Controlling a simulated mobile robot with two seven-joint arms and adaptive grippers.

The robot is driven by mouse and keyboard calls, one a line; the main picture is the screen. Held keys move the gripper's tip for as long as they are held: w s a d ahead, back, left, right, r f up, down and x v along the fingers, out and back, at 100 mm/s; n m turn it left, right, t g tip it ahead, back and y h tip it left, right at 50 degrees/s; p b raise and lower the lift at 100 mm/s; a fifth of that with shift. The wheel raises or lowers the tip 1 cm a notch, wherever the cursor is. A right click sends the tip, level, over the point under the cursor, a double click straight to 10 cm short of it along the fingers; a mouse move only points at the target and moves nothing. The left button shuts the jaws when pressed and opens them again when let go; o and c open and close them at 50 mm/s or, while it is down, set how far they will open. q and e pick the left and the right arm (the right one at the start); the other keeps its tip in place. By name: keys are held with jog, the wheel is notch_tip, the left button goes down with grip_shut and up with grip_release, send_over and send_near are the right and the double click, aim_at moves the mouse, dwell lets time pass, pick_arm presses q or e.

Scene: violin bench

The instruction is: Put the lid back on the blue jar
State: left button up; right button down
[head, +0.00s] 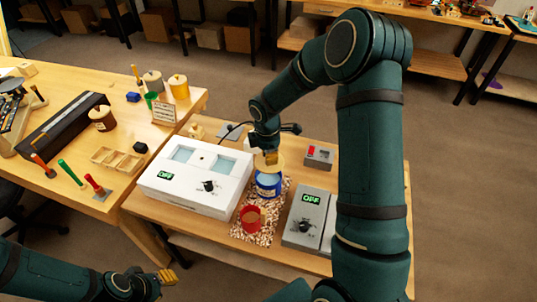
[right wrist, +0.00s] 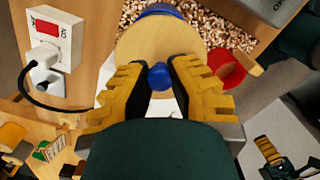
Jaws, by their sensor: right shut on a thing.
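The blue jar (head: 268,188) stands upright on a speckled mat on the low table, its open top partly visible in the head view. The lid (right wrist: 160,45) is a round light-wood disc with a blue knob (right wrist: 160,76). My right gripper (head: 271,158) is shut on the lid by its knob, and the lid (head: 264,167) is just above and behind the jar's mouth. In the right wrist view the lid hides most of the jar, leaving a blue edge (right wrist: 160,10). Whether lid and rim touch is unclear. My left gripper (head: 165,278) is low at the left, away from the jar.
A red mug (head: 250,219) stands on the mat (head: 263,235) in front of the jar. A white box (head: 196,204) is to the left, a grey box (head: 304,218) to the right.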

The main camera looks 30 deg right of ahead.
jog(key=shift+w+f, duration=0.1)
jog(key=shift+w, duration=0.1)
jog(key=shift+s+f+b, duration=0.1)
jog(key=shift+f+b, duration=0.4)
jog(key=shift+f, duration=0.05)
jog(key=shift+f+b, duration=1.8)
jog(key=shift+f, duration=0.75)
jog(key=shift+f, duration=0.15)
jog(key=c, duration=1)
grip_release()
